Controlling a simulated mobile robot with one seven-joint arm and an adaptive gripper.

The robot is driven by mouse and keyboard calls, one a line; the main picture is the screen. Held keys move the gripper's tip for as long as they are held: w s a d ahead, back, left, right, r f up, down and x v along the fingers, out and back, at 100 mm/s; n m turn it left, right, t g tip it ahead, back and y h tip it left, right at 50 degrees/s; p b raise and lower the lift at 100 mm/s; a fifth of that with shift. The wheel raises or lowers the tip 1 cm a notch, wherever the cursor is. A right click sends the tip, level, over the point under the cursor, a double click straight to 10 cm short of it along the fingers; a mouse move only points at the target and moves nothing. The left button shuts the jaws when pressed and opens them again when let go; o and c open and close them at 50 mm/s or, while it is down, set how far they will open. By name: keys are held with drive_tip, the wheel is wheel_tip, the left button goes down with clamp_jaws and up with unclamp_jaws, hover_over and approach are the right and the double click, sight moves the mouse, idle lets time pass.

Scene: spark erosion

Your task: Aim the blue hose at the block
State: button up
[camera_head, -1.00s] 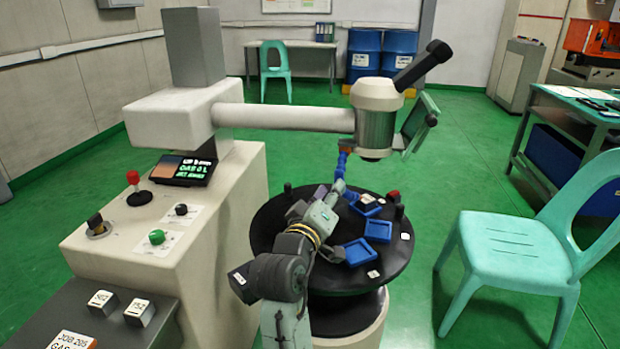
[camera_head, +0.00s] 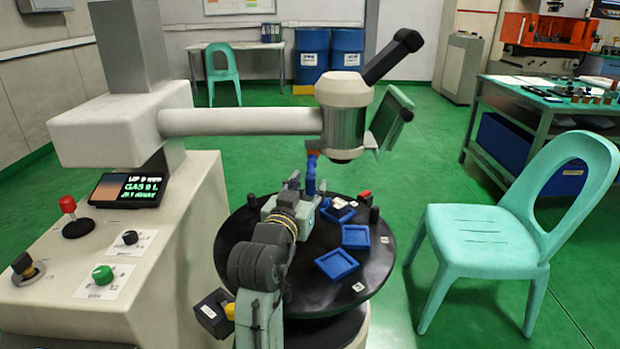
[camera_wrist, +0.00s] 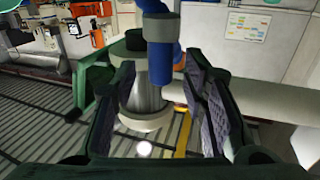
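The blue hose (camera_head: 310,176) hangs below the machine head (camera_head: 344,125), with an orange part at its top. In the wrist view the blue hose (camera_wrist: 159,48) shows between the two finger pads, with room visible on both sides. My gripper (camera_head: 300,190) is at the hose's lower part above the black round table; its fingers are spread in the wrist view (camera_wrist: 162,85). I cannot tell whether a finger touches the hose. A small pale block (camera_head: 339,202) seems to sit at the far blue tray (camera_head: 345,217), partly unclear.
The black round table (camera_head: 382,262) also carries two more blue trays, one in the middle (camera_head: 355,237) and one nearer (camera_head: 337,265). A red-topped post (camera_head: 364,195) stands by the far right rim. The control console (camera_head: 190,250) is at left, a turquoise chair (camera_head: 490,235) at right.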

drive_tip(key=shift+x, duration=1.3)
drive_tip(key=shift+c, duration=0.5)
clamp_jaws()
